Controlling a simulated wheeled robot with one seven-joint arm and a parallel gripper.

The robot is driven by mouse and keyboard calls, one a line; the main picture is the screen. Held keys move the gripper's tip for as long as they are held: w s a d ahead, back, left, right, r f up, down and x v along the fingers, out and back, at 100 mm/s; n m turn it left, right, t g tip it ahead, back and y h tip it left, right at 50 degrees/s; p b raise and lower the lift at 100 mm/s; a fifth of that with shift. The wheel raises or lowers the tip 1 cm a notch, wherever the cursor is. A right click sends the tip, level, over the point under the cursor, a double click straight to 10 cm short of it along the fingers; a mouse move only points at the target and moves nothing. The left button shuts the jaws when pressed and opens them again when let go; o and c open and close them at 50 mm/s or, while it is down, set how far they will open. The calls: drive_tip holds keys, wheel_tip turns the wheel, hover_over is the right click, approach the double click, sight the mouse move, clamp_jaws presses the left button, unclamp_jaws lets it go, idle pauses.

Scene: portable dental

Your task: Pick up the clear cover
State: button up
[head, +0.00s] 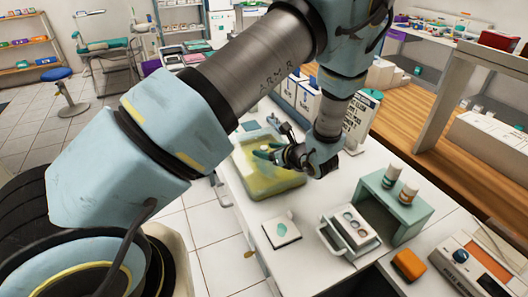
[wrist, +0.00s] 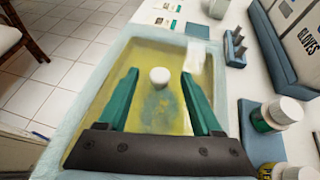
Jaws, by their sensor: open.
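A pale blue tub (wrist: 82,92) with a yellow-green inside fills the middle of the wrist view, and it also shows on the white counter in the head view (head: 262,186). The clear cover (wrist: 159,76) appears to lie over the tub, with a round white knob near its middle; its edges are hard to make out. My gripper (wrist: 160,74) is open, its two teal fingers on either side of the knob in the picture. I cannot tell how high above the cover they are. In the head view my gripper (head: 272,155) hangs over the tub.
White-capped bottles (wrist: 278,112) and a glove box (wrist: 302,38) stand right of the tub. In the head view, a teal stand with two bottles (head: 392,196), a white tray (head: 334,238), an orange sponge (head: 408,264) and a white pad (head: 280,234) are nearer. Floor lies left of the counter.

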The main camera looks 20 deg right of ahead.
drive_tip(key=shift+w+f, duration=0.1)
clamp_jaws()
idle(0.5)
